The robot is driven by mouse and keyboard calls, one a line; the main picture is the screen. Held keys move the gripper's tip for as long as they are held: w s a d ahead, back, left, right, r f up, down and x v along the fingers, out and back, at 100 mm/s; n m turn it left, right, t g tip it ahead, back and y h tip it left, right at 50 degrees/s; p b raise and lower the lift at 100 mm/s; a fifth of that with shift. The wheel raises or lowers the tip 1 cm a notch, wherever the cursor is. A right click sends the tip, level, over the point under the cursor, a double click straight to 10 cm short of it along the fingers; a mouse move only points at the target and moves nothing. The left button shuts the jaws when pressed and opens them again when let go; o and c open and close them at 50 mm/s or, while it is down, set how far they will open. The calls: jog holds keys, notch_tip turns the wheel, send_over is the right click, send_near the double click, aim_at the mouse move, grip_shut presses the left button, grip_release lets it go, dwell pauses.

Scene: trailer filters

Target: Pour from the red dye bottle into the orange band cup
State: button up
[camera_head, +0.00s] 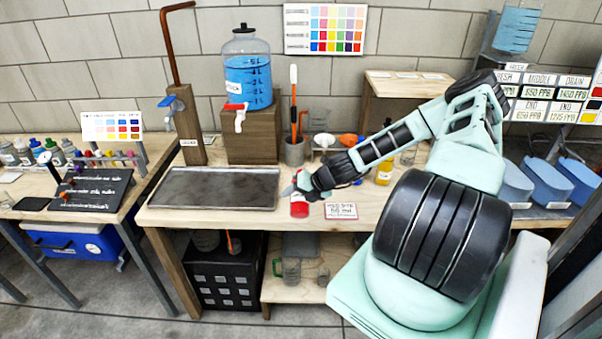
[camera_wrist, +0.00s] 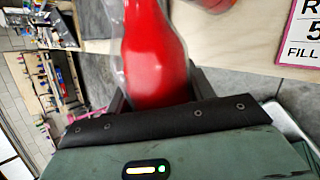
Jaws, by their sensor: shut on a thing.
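My gripper (camera_head: 293,189) is low over the front of the middle workbench, right of the dark tray. In the wrist view its two dark fingers (camera_wrist: 160,95) are shut around the red bottle (camera_wrist: 155,55), whose red body fills the space between them and runs to the top edge. In the head view a red shape (camera_head: 299,209) shows just below the gripper, partly covered. A small red-orange object (camera_wrist: 214,4) is cut off at the wrist view's top edge; I cannot tell whether it is the orange band cup. No orange band is clear in the head view.
A fill sign (camera_head: 341,211) lies right of the red shape. The dark tray (camera_head: 218,190) is to the left. Behind stand a blue water jug (camera_head: 247,75), a grey holder (camera_head: 294,152) and a yellow bottle (camera_head: 384,173). The bench's front edge is close.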

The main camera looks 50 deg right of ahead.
jog(key=shift+p, duration=0.3)
jog(key=shift+r+m+g+y+p, duration=0.3)
jog(key=shift+r+g+y+p, duration=0.2)
jog(key=shift+p, duration=0.95)
dwell(1.1)
